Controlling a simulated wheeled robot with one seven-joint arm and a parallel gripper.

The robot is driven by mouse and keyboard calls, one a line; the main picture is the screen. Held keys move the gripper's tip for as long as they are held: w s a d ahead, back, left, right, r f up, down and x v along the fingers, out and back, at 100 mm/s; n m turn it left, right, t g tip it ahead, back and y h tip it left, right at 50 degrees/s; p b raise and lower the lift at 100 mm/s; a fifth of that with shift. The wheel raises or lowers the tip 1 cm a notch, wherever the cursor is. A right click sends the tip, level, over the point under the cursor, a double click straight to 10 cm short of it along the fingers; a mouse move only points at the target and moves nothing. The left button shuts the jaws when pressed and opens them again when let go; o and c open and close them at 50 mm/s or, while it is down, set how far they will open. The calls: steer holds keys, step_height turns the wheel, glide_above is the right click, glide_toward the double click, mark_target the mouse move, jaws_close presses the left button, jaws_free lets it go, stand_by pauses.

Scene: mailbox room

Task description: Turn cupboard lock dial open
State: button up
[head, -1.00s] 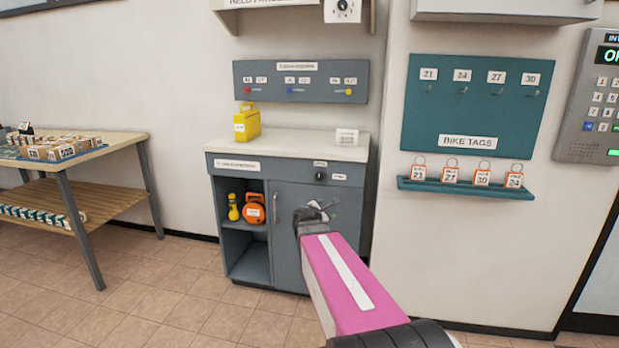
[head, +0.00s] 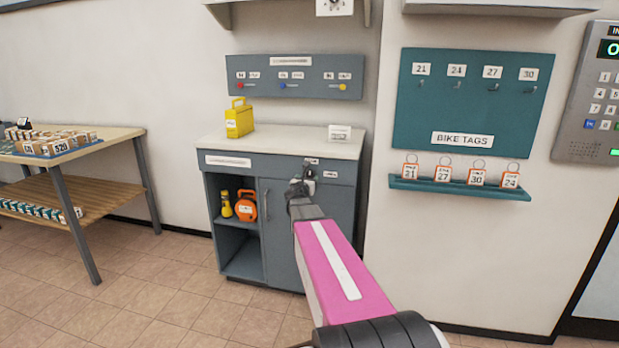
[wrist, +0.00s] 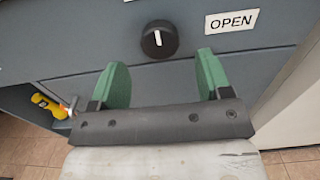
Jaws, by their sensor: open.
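The lock dial (wrist: 159,39) is a round black knob with a white pointer line on the cupboard's grey front. Its line points roughly upward in the wrist view. An OPEN label (wrist: 231,20) is to its right. My gripper (wrist: 160,72) is open, its two green fingers apart, just below the dial and not around it. In the head view my gripper (head: 305,180) hides the dial on the grey cupboard (head: 283,235). The cupboard's door, with a vertical handle (head: 266,204), looks shut.
The cupboard's left side is an open shelf with a yellow flashlight (head: 226,204) and an orange case (head: 246,206). A yellow box (head: 239,120) and a small white sign (head: 340,133) stand on top. A table (head: 95,146) is at left.

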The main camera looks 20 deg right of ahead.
mark_target(310, 176)
steer(key=x, duration=0.4)
steer(key=shift+w+d, duration=0.25)
steer(key=shift+w, duration=0.05)
steer(key=c, duration=0.9)
